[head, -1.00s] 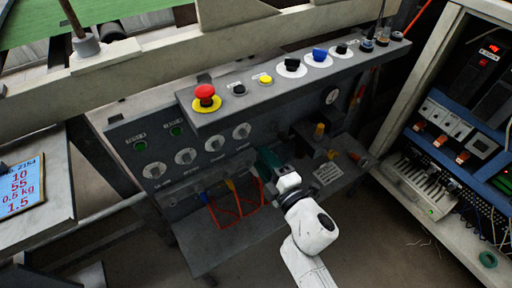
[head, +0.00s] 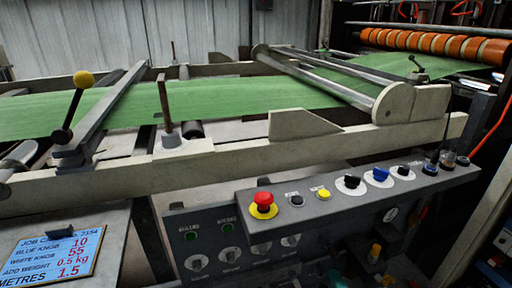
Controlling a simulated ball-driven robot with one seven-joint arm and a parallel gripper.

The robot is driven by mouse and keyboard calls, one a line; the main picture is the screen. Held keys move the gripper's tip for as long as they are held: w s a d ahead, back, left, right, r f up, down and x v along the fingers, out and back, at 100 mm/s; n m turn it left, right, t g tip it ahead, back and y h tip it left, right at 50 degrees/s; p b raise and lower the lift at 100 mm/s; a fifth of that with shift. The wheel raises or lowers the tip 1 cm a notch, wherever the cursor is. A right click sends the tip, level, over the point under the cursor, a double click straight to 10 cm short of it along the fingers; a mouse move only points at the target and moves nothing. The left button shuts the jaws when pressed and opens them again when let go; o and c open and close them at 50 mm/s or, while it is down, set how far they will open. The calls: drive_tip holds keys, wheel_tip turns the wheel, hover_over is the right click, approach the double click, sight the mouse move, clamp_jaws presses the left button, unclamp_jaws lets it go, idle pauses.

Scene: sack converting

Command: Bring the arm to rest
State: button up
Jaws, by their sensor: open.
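My gripper (head: 336,279) shows only as a small dark teal piece at the bottom edge of the head view, in front of the control panel (head: 330,212). It is open, and nothing can be seen held in it. Its fingertips are hard to make out, and the rest of my arm is below the picture.
The panel carries a red stop button (head: 263,201), a yellow button (head: 321,194), a blue knob (head: 380,174) and several dials. Behind are a pale machine rail (head: 225,163) and green sheet (head: 225,110). A job card (head: 52,255) lies at lower left.

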drive_tip(key=s+d+f+m+g+h, duration=0.6)
drive_tip(key=s+d+f+m+g, duration=0.15)
drive_tip(key=s+d+m, duration=0.35)
drive_tip(key=s+a+f+m+g+y, duration=0.15)
drive_tip(key=s+g, duration=0.25)
drive_tip(key=s, duration=0.5)
drive_tip(key=s+a+f+m+g+y, duration=0.1)
drive_tip(key=s+m+g+y, duration=0.3)
drive_tip(key=s, duration=0.5)
wheel_tip(320, 180, up, 25)
drive_tip(key=g+h+p, duration=0.1)
drive_tip(key=h+p, duration=0.1)
drive_tip(key=p, duration=2.3)
wheel_tip(320, 180, down, 31)
drive_tip(key=b, duration=3)
drive_tip(key=shift+r+n, duration=0.15)
drive_tip(key=shift+n, duration=0.2)
drive_tip(key=shift+s+r+y, duration=0.1)
drive_tip(key=shift+y, duration=0.15)
